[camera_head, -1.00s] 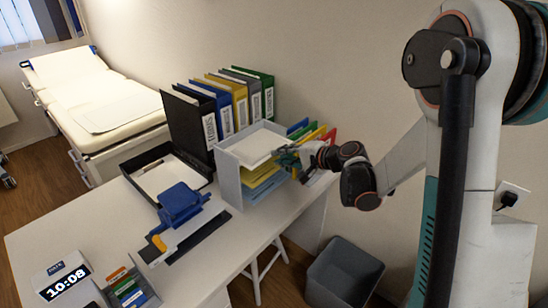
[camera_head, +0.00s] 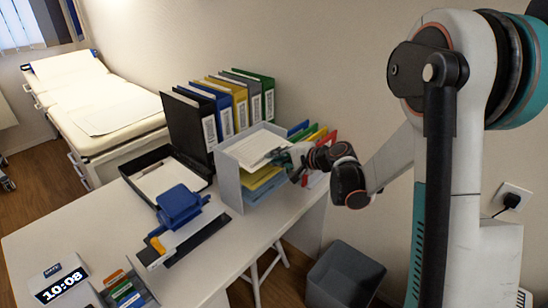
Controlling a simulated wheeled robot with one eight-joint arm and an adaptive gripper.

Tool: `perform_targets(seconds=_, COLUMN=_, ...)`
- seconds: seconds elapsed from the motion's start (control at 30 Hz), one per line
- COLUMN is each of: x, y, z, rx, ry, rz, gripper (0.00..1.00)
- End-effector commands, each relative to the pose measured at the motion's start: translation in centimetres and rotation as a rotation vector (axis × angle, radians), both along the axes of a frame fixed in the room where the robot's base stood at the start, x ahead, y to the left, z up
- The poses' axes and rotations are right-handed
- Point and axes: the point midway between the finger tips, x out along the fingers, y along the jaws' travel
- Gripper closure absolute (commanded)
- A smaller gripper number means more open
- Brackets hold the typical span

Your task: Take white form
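A grey tray organizer (camera_head: 229,183) stands on the white desk, in front of the row of binders. White paper forms (camera_head: 254,147) lie on its top shelf; yellow and blue sheets (camera_head: 262,179) lie on the shelves below. My gripper (camera_head: 284,157) is at the right front edge of the organizer, by the edge of the white paper. Its fingers are small and partly hidden against the tray, so I cannot tell whether they are open or shut, or whether they touch the paper.
Several binders (camera_head: 224,112) stand behind the organizer; coloured folders (camera_head: 316,133) stand to its right. A bin (camera_head: 343,277) stands below.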

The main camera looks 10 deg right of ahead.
Motion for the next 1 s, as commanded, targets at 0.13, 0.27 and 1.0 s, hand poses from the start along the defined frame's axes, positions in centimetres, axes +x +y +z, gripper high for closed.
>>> perform_targets(seconds=0.13, x=0.0, y=0.0, z=0.1, rx=-0.001, ry=0.000, rz=0.000, gripper=1.00)
perform_targets(seconds=0.27, x=-0.1, y=0.0, z=0.1, rx=-0.002, ry=0.001, rz=0.000, gripper=1.00)
perform_targets(seconds=1.0, x=-3.0, y=-2.2, z=0.2, rx=-0.002, ry=0.001, rz=0.000, gripper=1.00)
